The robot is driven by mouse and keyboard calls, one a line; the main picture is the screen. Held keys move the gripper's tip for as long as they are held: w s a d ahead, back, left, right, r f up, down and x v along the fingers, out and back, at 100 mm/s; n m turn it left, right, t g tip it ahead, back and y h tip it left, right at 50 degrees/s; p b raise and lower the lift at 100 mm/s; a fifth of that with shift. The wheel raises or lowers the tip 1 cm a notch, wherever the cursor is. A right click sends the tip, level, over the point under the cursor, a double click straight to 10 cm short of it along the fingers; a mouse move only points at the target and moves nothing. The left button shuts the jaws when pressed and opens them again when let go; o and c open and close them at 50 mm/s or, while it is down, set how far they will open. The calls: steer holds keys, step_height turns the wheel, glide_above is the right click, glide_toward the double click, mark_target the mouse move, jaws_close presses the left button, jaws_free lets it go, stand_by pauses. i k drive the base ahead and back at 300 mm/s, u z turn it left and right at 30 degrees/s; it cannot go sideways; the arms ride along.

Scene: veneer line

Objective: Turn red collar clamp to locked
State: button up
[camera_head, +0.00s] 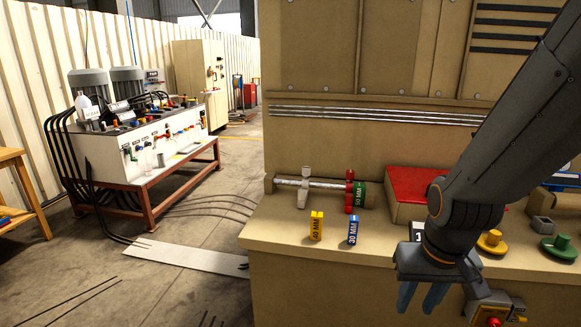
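The red collar clamp (349,193) sits on a horizontal metal shaft (318,184) at the back of the tan bench, just left of a green collar marked 50 MM (360,195). Its red parts stick out above and below the shaft. It is too small to tell whether it is locked. My gripper (420,300) hangs at the bottom right in front of the bench edge, fingers down, well apart from the clamp. Its two blue fingers have a gap between them, and I see nothing held.
A yellow 40 MM block (316,226) and a blue 30 MM block (353,230) stand in front of the shaft. A red-topped box (408,184) lies right of it. Yellow (492,242) and green (558,248) knobbed discs are right of my arm.

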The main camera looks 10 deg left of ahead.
mark_target(350, 173)
steer(key=u, duration=0.5)
steer(key=i, duration=1.55)
steer(key=z, duration=0.7)
